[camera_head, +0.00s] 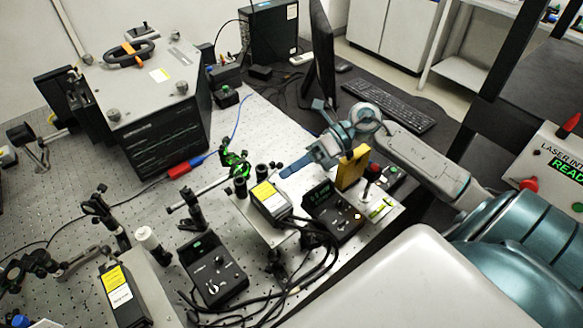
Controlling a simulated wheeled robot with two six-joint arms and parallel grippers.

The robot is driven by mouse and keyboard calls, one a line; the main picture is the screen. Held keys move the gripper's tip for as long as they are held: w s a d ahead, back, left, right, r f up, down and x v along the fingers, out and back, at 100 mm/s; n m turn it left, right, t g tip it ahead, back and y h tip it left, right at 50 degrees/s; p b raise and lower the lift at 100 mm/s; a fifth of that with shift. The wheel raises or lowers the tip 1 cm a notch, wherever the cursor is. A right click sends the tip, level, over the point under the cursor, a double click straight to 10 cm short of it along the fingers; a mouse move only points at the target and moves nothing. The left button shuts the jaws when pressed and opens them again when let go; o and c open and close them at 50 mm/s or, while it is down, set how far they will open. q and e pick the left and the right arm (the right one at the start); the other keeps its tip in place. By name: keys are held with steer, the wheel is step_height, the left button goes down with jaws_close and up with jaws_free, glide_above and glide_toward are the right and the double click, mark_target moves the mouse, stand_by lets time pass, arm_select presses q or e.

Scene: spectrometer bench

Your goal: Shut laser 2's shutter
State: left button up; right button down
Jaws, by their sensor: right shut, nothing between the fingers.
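A black laser head with a yellow label (268,198) sits on a raised plate in the middle of the bench. A second laser head with a yellow label (119,292) lies at the lower left. I cannot read which one is laser 2, and neither shutter is clearly distinguishable. A black control box with a knob (212,272) stands between them, and another control box (334,211) stands right of the middle laser. My right gripper (287,171) is shut and empty. In the picture its fingertips are just above the middle laser head; I cannot tell whether they touch. My left gripper is out of view.
A large dark instrument with a grey top (150,80) stands at the back left. Optic mounts and posts (235,165) crowd around the lasers. Black cables run at the front. A yellow block (352,167) stands near my right wrist. A keyboard (390,102) lies behind.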

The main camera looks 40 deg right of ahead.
steer(key=shift+a+r+h+b, duration=0.1)
steer(key=shift+r+h+b, duration=0.1)
steer(key=shift+h+b, duration=0.15)
